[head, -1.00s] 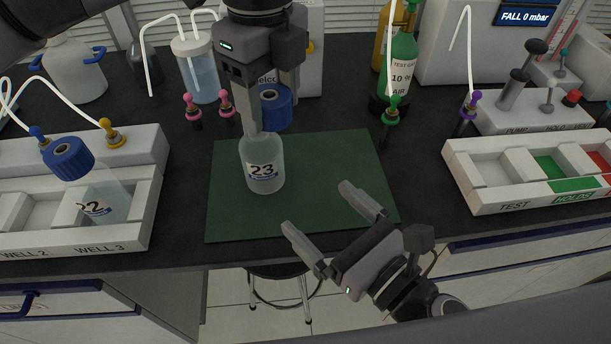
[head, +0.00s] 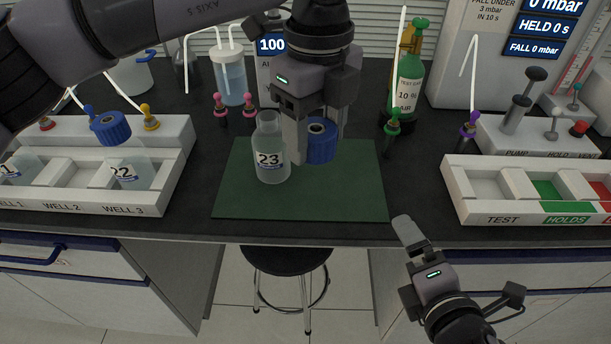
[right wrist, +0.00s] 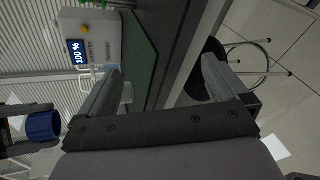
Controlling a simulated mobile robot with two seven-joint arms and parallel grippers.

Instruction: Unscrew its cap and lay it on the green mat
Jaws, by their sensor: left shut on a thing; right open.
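The bottle labelled 23 (head: 268,152) stands upright and uncapped on the green mat (head: 240,203), toward its back left. My left gripper (head: 316,148) points down just right of the bottle, shut on a blue cap (head: 321,146). The cap is over the back middle of the mat; I cannot tell whether it touches the mat. The blue cap (right wrist: 43,125) also shows in the right wrist view. My right gripper (head: 413,236) is in front of the bench edge, right of the mat. In the right wrist view its fingers (right wrist: 160,80) are apart and empty.
A rack (head: 75,208) with capped bottle 22 (head: 128,174) stands at left. A test tray (head: 470,213) and pump block are at right. A green gas cylinder (head: 408,88) stands behind the mat. The mat's front and right are clear. A stool (head: 287,262) is below.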

